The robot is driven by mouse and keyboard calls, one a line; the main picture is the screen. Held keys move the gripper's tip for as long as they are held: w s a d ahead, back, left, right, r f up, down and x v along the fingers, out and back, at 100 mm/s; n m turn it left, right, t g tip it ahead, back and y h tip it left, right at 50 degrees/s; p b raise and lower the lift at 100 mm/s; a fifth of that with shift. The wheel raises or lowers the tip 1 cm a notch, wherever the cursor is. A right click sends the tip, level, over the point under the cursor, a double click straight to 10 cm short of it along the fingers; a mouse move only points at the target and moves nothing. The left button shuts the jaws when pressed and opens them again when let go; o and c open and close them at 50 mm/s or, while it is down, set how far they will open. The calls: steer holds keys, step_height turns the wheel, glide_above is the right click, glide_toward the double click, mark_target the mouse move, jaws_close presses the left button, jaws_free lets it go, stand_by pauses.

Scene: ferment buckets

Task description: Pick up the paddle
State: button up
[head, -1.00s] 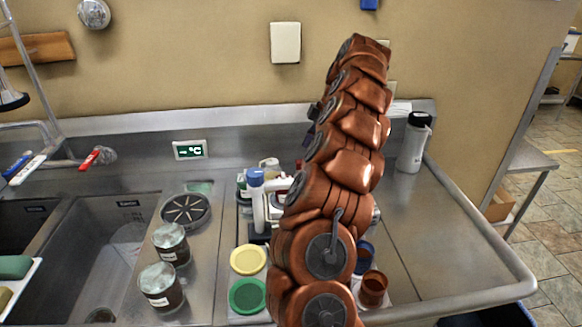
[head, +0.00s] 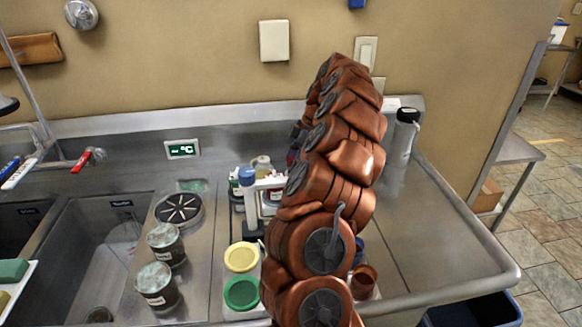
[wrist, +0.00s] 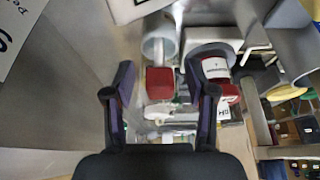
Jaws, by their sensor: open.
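I cannot make out a paddle for certain in either view; my arm covers part of the counter in the head view. My gripper (wrist: 164,88) is open in the wrist view, its two dark fingers spread apart. A red block-like thing (wrist: 160,83) shows between the fingers, with a pale round thing (wrist: 160,45) beyond it. A red jar with a white label (wrist: 216,70) is by the right finger. Nothing is visibly held. In the head view the gripper is hidden behind my arm.
Two labelled jars (head: 157,287) stand left of a yellow lid (head: 241,257) and a green lid (head: 241,294). A white stand with a blue top (head: 248,190) is beside my arm. A brown cup (head: 363,282) is to its right. The right counter (head: 440,240) is mostly clear.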

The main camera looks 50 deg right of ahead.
steer(key=shift+x, duration=0.8)
jaws_close()
steer(key=shift+r, duration=0.1)
